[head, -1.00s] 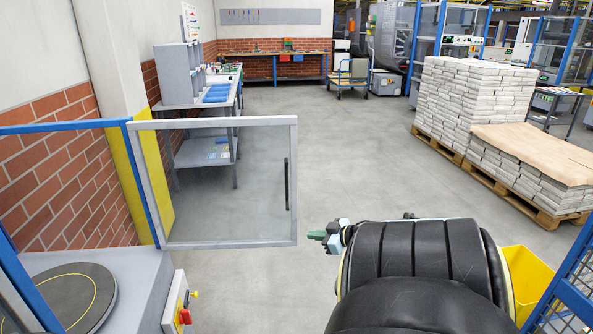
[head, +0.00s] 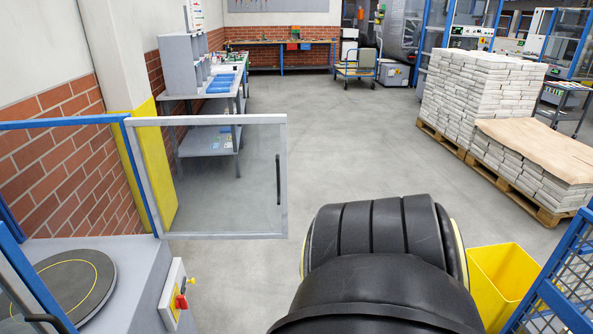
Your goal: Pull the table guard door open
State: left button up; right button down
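The guard door (head: 287,215) is a clear panel in a grey frame, left of centre. It stands swung out from the blue post (head: 143,180) beside the grey table (head: 125,285). Its black vertical handle (head: 278,180) is near the free right edge, with nothing touching it. One of my arms, with dark rounded covers, rises from the bottom centre, to the right of the door in the picture. Neither gripper is visible, so I cannot tell what they hold.
A control box (head: 173,295) with a red switch is at the table's front. A yellow bin (head: 503,280) and blue mesh fence (head: 565,280) are at lower right. Stacked newspapers (head: 480,105) stand on a pallet (head: 445,143) farther back. The middle floor is clear.

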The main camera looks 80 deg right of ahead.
aim_at(131, 124)
jog(key=k, duration=0.35)
jog(key=z, duration=0.9)
